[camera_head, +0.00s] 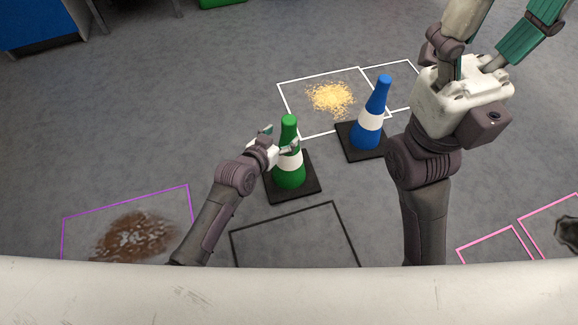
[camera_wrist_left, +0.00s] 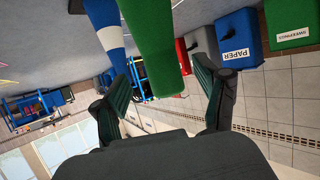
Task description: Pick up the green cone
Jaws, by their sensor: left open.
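The green cone (camera_head: 289,168) with a white band stands upright on a black square base on the grey floor, in the middle of the head view. My left gripper (camera_head: 280,139) is at the cone's upper part, its fingers spread to either side of it. In the left wrist view the green cone (camera_wrist_left: 155,50) comes down from the top, between the open fingers of my left gripper (camera_wrist_left: 165,95); I cannot tell whether they touch it.
A blue cone (camera_head: 370,118) stands just behind and right of the green one. A white outline holds yellow grains (camera_head: 331,97). A purple outline holds a brown spill (camera_head: 135,236). An empty black outline (camera_head: 296,236) lies in front. Pink outlines (camera_head: 488,237) lie at right.

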